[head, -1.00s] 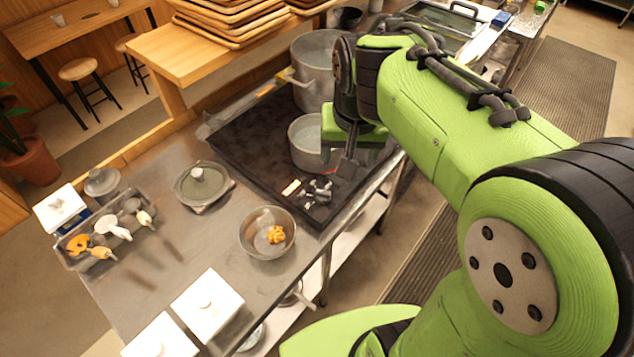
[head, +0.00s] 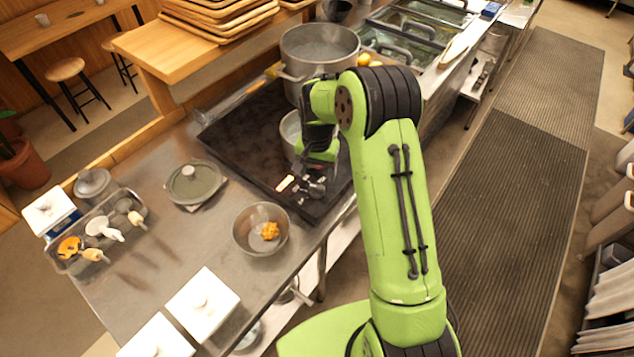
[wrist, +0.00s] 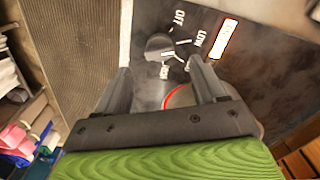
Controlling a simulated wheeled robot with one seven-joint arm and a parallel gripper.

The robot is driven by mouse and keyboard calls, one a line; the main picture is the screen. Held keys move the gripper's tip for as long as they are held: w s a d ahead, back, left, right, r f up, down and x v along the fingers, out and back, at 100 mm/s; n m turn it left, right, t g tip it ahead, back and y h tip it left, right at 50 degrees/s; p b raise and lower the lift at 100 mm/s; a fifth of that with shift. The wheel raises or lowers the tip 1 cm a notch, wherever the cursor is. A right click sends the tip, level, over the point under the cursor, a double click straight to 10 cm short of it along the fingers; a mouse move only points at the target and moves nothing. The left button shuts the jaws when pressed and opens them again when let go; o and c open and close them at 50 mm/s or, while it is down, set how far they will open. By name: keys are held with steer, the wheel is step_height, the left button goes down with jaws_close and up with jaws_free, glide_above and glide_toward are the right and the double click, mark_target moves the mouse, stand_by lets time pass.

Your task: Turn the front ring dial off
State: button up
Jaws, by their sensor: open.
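The front ring dial (wrist: 158,47) is a dark round knob on the black stove top, with white OFF, LOW and HIGH marks around it. My gripper (wrist: 160,68) is open, with one finger on each side of the view just short of the dial. I cannot tell whether the fingers touch it. In the head view my gripper (head: 322,172) hangs over the stove's front corner and partly hides the dial cluster (head: 311,188). The knob's exact setting is not clear.
A pale label (wrist: 225,39) lies beside the dial. A small pot (head: 289,130) and a large pot (head: 318,48) stand behind on the stove (head: 232,143). A metal bowl (head: 248,238) with orange food sits on the counter to the left.

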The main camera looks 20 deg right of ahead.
mark_target(317, 186)
step_height(317, 186, down, 5)
steer(key=shift+c, duration=0.4)
steer(key=c, duration=1)
